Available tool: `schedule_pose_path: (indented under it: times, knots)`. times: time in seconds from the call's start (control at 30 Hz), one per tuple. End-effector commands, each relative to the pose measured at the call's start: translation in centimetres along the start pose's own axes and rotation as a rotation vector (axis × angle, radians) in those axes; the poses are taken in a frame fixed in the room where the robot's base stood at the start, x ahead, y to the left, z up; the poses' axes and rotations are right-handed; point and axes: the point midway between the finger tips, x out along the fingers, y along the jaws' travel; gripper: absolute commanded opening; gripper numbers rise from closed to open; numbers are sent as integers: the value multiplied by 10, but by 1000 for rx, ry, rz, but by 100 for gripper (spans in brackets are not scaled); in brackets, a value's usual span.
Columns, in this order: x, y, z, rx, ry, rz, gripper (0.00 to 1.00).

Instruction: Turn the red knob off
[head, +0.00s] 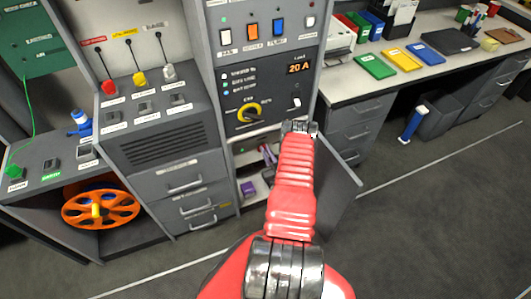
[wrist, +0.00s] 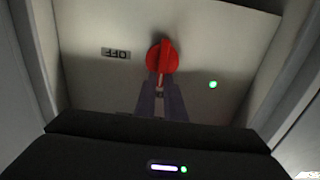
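The red knob (wrist: 162,57) is on a pale panel in the wrist view, with its raised grip bar close to upright in the picture. An OFF label (wrist: 115,53) shows upside down to its left. My gripper (wrist: 160,84) comes up from below, and its two dark fingers reach the lower end of the knob's bar, one on each side. I cannot tell whether they touch or clamp it. In the head view my red arm reaches to the open lower compartment (head: 243,153) of the grey console, and the knob and gripper are hidden there.
A green light (wrist: 213,85) is lit right of the knob. Compartment walls stand close on both sides in the wrist view. The open grey door (head: 342,190) is right of my arm. A yellow-ringed dial (head: 249,113) is above. Open floor lies to the right.

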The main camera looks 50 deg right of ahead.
Motion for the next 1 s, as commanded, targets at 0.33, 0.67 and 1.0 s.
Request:
schedule_pose_path:
  times: [0.33, 0.67, 1.0]
  knots:
    - [-2, -5, 0, 2, 1, -5, 0]
    - [0, -3, 1, 51, -2, -9, 0]
    - [1, 3, 2, 252, -3, -10, 0]
